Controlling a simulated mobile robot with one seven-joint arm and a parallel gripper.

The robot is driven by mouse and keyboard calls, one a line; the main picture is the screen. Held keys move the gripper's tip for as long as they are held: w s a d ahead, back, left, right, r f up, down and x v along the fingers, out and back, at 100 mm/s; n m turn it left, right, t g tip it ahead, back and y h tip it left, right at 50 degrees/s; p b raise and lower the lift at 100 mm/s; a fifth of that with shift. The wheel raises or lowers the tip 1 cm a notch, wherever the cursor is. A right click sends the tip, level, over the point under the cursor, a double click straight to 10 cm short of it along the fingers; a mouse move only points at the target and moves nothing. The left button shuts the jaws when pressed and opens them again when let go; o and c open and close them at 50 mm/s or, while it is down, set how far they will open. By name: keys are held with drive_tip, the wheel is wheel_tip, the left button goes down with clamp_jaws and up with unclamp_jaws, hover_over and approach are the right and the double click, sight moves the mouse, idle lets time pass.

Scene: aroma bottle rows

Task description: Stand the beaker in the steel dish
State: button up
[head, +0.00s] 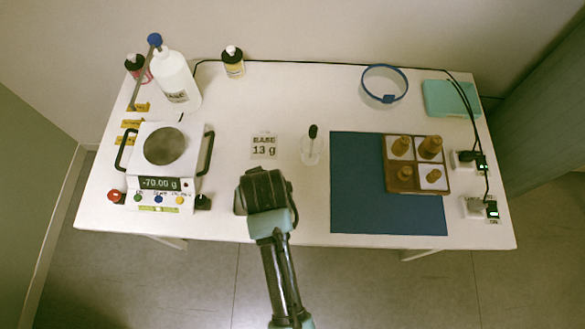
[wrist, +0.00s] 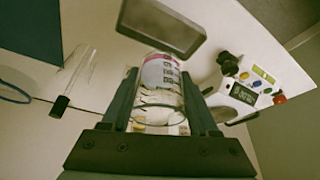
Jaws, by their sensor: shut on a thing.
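My gripper (head: 265,190) is over the front middle of the table in the head view, where it hides what it holds. In the wrist view my gripper (wrist: 161,100) is shut on a clear glass beaker (wrist: 158,98), with a finger on either side. Pink and white print shows through the glass. The steel dish (wrist: 164,27) is a grey rounded rectangle at the top of the wrist view, beyond the beaker and apart from it in the picture. In the head view only a dark edge of the dish (head: 239,204) shows left of my gripper.
A balance (head: 160,160) reading -70.00 g stands left, with a white bottle (head: 176,80) behind it. A card (head: 264,146) marked 13 g and a dropper in a clear holder (head: 312,148) are behind my gripper. A blue mat (head: 355,190) and a wooden rack (head: 405,190) with corked bottles are right.

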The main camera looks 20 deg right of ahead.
wheel_tip(320, 180, down, 10)
drive_tip(key=shift+w+r, duration=0.1)
idle(0.4)
drive_tip(key=shift+f+b, duration=0.2)
drive_tip(key=shift+b, duration=0.15)
drive_tip(key=o, duration=1.4)
drive_tip(key=shift+r, duration=0.1)
